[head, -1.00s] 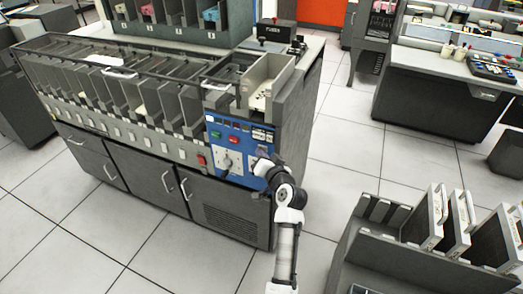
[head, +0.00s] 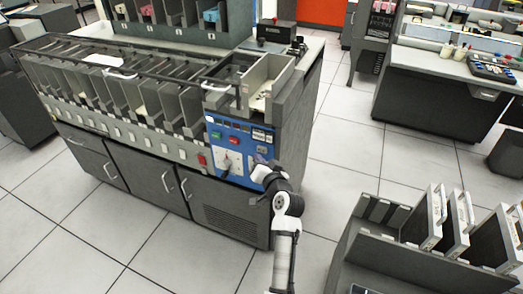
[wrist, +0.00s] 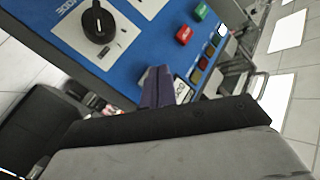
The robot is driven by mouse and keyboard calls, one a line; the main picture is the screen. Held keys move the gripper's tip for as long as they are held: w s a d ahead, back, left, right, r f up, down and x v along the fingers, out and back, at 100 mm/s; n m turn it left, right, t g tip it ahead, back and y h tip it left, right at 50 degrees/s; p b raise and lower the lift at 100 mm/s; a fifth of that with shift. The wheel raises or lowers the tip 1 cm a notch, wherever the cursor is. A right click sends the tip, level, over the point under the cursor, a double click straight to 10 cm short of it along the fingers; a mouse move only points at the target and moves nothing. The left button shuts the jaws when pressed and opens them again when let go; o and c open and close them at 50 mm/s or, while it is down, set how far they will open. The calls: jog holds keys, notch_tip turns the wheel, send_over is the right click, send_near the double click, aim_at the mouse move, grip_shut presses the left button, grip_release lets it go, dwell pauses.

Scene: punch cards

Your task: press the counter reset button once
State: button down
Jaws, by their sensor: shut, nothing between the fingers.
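The blue control panel (head: 231,161) is on the front right of the grey sorter. It carries a green button (head: 216,135), a red button (head: 233,140) and a dark knob (head: 226,163). My gripper (head: 261,159) is shut and empty in front of the panel's right part. In the wrist view its purple fingers (wrist: 157,88) lie over the panel beside a small counter display (wrist: 182,92). The red button (wrist: 184,35) and green button (wrist: 201,11) are clear of the fingers. I cannot make out the counter reset button; the fingers may hide it. Contact with the panel cannot be told.
A row of coloured keys or lamps (wrist: 205,62) lies near the display. The open card hopper (head: 268,89) is above the panel. A grey rack with upright card trays (head: 440,213) stands at right. The floor (head: 335,160) between is free.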

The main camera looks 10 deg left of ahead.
jog(key=s, duration=0.2)
jog(key=s+a, duration=0.1)
jog(key=s, duration=0.1)
jog(key=shift+s+p, duration=0.25)
jog(key=shift+p, duration=0.15)
jog(key=shift+d, duration=0.1)
dwell(0.3)
